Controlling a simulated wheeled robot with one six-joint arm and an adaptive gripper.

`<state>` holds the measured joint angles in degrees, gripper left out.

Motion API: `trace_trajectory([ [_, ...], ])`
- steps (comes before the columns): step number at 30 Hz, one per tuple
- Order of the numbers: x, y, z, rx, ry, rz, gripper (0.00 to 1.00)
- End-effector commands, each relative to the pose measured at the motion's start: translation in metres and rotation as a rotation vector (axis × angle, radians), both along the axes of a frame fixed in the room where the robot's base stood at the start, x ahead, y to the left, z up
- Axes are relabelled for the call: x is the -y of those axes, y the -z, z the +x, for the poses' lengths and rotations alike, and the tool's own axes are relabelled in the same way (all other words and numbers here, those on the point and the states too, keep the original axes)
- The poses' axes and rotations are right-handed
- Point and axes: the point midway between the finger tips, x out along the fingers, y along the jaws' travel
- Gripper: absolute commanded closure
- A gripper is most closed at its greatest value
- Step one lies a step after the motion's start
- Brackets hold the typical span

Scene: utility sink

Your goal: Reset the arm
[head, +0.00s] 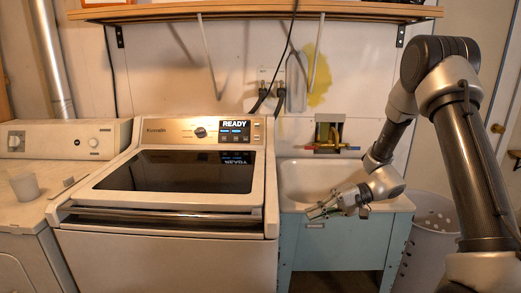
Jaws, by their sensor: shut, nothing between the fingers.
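My arm comes in from the right side of the head view and bends down toward the sink. My gripper (318,212) is in front of the front rim of the white utility sink (310,172), pointing left. Its fingers are together and hold nothing. The gripper covers a small part of the sink's front edge and the blue-green cabinet (325,245) below.
A top-loading washer (170,230) with a READY display stands left of the sink. A dryer (50,140) with a white cup (25,186) on top is further left. A white perforated basket (432,235) stands right of the sink. A wooden shelf (250,11) spans the wall above.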

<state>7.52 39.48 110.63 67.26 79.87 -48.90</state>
Motion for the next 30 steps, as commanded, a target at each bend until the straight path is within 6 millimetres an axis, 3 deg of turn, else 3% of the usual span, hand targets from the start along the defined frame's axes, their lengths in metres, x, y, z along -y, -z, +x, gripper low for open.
trace_trajectory([
  [3,0.027,-0.012,-0.045,-0.110,-0.051,-0.207,1.00],
  [9,0.094,-0.043,-0.114,-0.166,-0.060,-0.611,1.00],
  [18,0.181,-0.109,-0.180,0.079,0.042,-1.069,1.00],
  [24,0.207,-0.150,-0.214,0.333,0.073,-1.210,1.00],
  [30,0.204,-0.179,-0.230,0.488,0.145,-1.215,1.00],
])
